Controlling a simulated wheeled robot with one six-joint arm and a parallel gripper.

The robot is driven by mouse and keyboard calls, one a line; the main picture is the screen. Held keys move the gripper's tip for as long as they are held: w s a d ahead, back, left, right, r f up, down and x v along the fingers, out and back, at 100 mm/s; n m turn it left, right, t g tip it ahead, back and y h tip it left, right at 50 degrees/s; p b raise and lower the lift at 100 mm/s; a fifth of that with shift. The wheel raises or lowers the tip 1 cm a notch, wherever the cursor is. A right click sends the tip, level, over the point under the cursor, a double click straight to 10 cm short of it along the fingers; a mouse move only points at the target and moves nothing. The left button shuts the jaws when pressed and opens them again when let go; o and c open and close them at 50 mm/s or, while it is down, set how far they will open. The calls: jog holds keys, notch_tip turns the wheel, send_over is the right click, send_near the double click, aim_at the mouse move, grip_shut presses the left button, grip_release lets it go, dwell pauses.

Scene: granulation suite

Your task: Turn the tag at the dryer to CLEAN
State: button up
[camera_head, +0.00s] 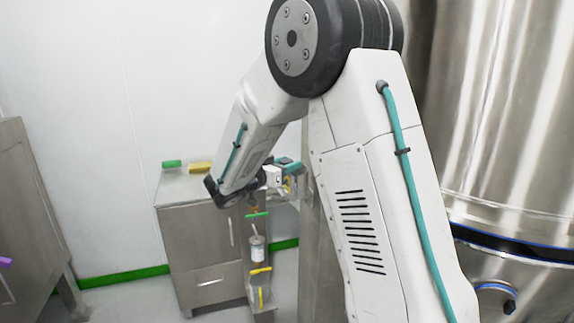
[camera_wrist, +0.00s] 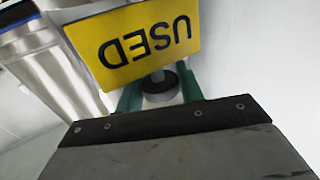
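A yellow tag (camera_wrist: 135,42) with the black word USED, upside down in the picture, fills the upper middle of the wrist view. A dark round knob (camera_wrist: 160,90) sits just below its lower edge. The two teal fingers of my gripper (camera_wrist: 159,92) stand apart, one on each side of the knob; whether they press on it is not clear. In the head view my gripper (camera_head: 290,168) is beside a grey upright post, partly behind my arm, with a small yellow patch close by.
A large shiny steel vessel (camera_head: 510,110) stands at the right. A steel cabinet (camera_head: 203,240) with green and yellow items (camera_head: 200,167) on top stands behind my gripper. Another steel cabinet (camera_head: 25,220) is at the left. Some floor (camera_head: 130,300) is clear between the cabinets.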

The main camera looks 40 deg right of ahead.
jog(key=c, duration=0.3)
jog(key=shift+s+n+t+y, duration=0.1)
jog(key=shift+n+t+y, duration=0.3)
jog(key=shift+n+t, duration=0.85)
jog(key=shift+c, duration=0.2)
jog(key=shift+n+t+y, duration=0.5)
jog(key=shift+n+t, duration=0.1)
jog(key=shift+t, duration=0.55)
jog(key=shift+n+t+y, duration=0.5)
jog(key=shift+n+t, duration=0.05)
jog(key=shift+t, duration=0.55)
jog(key=o, duration=1)
jog(key=shift+c, duration=0.2)
jog(key=v, duration=0.7)
jog(key=shift+a, duration=0.35)
jog(key=shift+s, duration=0.15)
